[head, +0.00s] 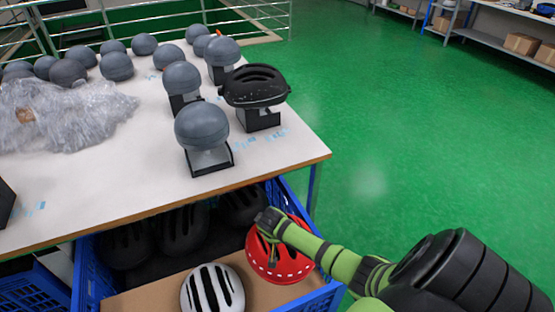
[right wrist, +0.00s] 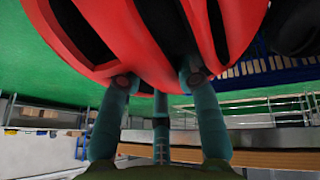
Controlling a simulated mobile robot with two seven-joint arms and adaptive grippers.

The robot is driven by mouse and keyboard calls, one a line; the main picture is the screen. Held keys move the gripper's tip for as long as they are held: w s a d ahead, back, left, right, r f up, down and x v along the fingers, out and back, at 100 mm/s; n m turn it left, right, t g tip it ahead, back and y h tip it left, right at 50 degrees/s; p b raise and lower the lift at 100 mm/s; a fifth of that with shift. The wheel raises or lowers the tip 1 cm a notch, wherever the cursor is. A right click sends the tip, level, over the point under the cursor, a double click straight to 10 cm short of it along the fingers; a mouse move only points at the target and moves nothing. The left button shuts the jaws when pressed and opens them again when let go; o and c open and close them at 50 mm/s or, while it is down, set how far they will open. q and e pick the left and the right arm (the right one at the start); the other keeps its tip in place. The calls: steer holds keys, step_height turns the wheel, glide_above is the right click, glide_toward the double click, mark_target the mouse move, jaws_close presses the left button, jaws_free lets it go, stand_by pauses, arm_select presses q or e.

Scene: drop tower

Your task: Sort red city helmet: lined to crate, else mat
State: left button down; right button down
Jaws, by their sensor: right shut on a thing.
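The red helmet (head: 282,262), with dark vents and white marks along its lower edge, is at the right end of the blue crate (head: 84,280) below the table edge. My right gripper (head: 268,222) is shut on it from above. In the right wrist view the fingers (right wrist: 158,85) press against the red shell (right wrist: 120,30). I cannot tell whether the helmet rests on the crate floor or hangs just above it. Its inside is hidden, so no lining shows. No mat can be made out. My left gripper is out of view.
The crate also holds a white helmet (head: 212,290) and several black helmets (head: 183,230) on cardboard. The white table (head: 120,185) above carries grey headforms (head: 202,126), a black helmet (head: 255,86) on a stand and clear plastic wrap (head: 60,115). Green floor (head: 400,130) is free at right.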

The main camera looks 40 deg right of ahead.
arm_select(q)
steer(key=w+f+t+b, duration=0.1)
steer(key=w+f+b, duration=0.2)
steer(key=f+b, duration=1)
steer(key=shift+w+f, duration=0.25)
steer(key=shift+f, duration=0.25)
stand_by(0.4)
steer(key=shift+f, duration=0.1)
